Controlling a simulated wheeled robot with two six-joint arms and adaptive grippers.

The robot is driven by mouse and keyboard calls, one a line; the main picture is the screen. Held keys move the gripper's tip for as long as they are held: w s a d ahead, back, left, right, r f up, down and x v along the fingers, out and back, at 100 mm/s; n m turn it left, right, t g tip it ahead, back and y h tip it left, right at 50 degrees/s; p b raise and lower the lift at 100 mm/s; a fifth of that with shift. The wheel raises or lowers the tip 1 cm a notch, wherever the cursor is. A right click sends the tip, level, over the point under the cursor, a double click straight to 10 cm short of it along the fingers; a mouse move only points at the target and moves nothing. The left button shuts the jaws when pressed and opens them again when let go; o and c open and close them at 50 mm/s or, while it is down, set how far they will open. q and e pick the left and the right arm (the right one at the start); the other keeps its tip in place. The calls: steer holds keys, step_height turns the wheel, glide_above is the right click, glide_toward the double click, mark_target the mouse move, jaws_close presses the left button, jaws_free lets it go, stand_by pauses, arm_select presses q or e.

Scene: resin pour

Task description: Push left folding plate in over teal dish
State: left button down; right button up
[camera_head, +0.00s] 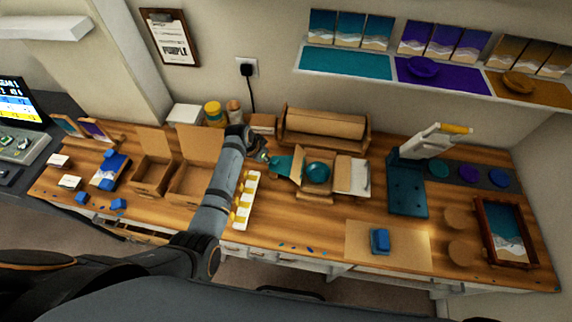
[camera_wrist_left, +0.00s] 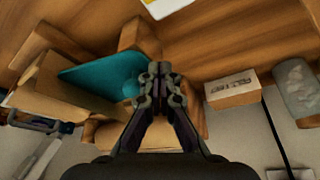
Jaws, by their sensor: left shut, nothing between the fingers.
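The teal dish (camera_head: 318,172) sits in the middle of a wooden folding stand on the bench. The left folding plate (camera_head: 297,166) stands tilted up at the dish's left. A teal sheet (camera_head: 281,164) reaches out to its left. In the left wrist view a teal surface (camera_wrist_left: 96,74) lies left of the fingertips. My left gripper (camera_head: 263,157) is shut and empty, just left of the teal sheet. In the left wrist view its fingertips (camera_wrist_left: 160,72) are close to the teal, but I cannot tell whether they touch.
A right-hand plate with white on it (camera_head: 354,177) lies flat beside the stand. A white tray with yellow pieces (camera_head: 246,200) lies in front of my left gripper, and open cardboard boxes (camera_head: 190,184) are left.

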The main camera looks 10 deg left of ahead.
mark_target(285, 163)
arm_select(q)
steer(key=shift+s+d+p, duration=0.15)
steer(key=shift+d+p, duration=0.35)
steer(key=shift+d, duration=2.75)
steer(key=shift+a+p, duration=0.8)
steer(key=shift+a, duration=3.8)
step_height(285, 163, up, 10)
steer(key=p, duration=0.4)
steer(key=shift+p, duration=0.4)
